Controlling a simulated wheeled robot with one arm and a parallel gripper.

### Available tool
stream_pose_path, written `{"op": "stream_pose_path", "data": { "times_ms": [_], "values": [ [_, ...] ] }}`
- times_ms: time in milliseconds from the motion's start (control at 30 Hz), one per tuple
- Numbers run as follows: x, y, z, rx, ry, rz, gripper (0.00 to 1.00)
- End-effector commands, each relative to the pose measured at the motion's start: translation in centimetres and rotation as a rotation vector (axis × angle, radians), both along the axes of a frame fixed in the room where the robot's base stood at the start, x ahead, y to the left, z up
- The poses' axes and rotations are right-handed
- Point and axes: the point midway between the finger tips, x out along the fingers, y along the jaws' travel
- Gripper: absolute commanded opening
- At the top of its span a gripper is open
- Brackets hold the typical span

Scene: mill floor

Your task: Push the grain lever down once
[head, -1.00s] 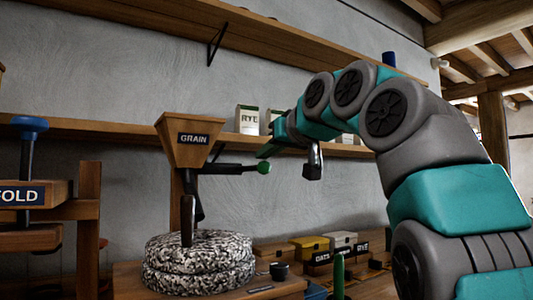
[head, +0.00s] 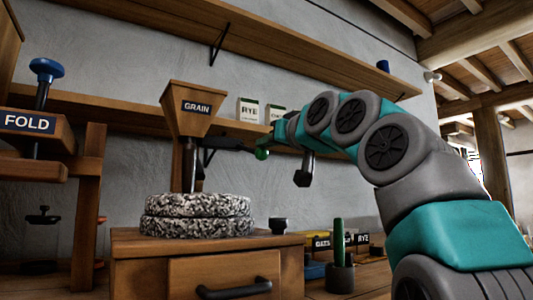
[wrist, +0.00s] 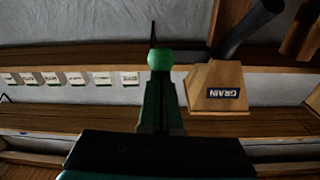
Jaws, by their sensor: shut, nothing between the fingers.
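The grain hopper (head: 194,108), a wooden funnel labelled GRAIN, stands above the speckled millstones (head: 197,214). Its dark grain lever (head: 226,144) reaches out to the right and ends in a green ball knob (head: 262,153). In the head view the lever slopes slightly down toward the knob. My gripper (head: 270,139) is shut and empty, just above the knob. In the wrist view my green fingers (wrist: 159,98) end right at the knob (wrist: 160,60), with the hopper (wrist: 215,86) beside them. Whether the fingertips touch the knob I cannot tell.
A wooden cabinet with a drawer (head: 222,280) carries the millstones. A FOLD press (head: 30,122) stands at the left. Shelves run along the wall behind, with RYE packets (head: 248,110). A green upright piece (head: 339,241) and small labelled boxes stand at the right.

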Motion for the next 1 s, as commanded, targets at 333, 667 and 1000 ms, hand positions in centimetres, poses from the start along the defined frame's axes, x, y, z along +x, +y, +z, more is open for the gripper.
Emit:
{"op": "stream_pose_path", "data": {
  "times_ms": [333, 667, 1000],
  "values": [
    [0.2, 0.1, -1.2, -0.002, 0.003, 0.000, 0.00],
    [0.3, 0.2, -0.6, -0.003, 0.006, 0.001, 0.00],
    [-0.6, -0.1, 2.9, 0.001, -0.001, -0.002, 0.00]
  ]
}}
